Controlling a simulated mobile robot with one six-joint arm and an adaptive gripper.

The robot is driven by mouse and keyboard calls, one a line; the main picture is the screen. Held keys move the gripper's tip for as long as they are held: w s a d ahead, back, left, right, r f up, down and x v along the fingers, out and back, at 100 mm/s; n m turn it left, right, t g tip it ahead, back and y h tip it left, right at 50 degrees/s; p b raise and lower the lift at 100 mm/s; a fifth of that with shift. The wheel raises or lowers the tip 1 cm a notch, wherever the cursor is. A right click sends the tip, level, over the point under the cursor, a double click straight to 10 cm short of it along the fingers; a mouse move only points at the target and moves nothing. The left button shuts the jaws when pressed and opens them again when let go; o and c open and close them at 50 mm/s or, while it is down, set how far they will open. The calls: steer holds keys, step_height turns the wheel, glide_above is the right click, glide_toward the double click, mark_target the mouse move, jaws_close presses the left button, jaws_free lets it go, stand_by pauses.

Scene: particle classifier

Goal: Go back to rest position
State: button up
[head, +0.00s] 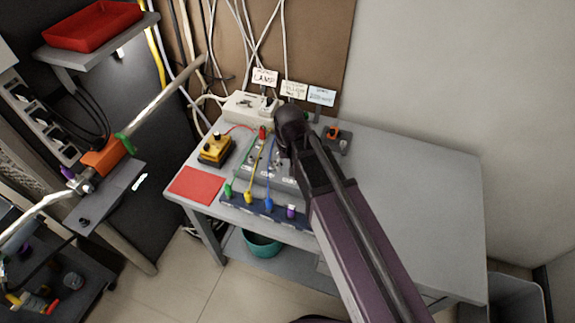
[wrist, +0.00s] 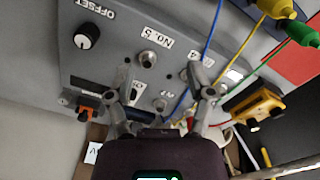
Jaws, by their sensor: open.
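My gripper (wrist: 156,82) is open in the wrist view, its two fingers apart with nothing between them. The fingers point at a grey panel (wrist: 118,62) with round metal sockets, a black knob (wrist: 87,36) marked OFFSET and a label reading No. 5. Whether the fingertips touch the panel cannot be told. In the head view my arm reaches in from the lower right over the table (head: 425,190). Its end hangs above the grey panel box (head: 262,172), and it hides part of the box and most of my gripper.
Green, yellow and blue cables (head: 268,185) run from a dark strip (head: 240,206) at the table's front. A yellow device (head: 215,148) and a red mat (head: 197,185) lie left. A beige box (head: 247,107) and label cards stand behind. The table's right side is clear.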

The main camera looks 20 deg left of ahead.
stand_by(0.8)
steer(key=shift+w+d, duration=0.15)
steer(key=shift+d, duration=0.35)
steer(key=d+m, duration=0.5)
steer(key=d, duration=2.6)
steer(key=shift+w+d, duration=0.35)
steer(key=shift+w, duration=0.05)
steer(key=shift+c, duration=0.8)
steer(key=shift+a, duration=0.1)
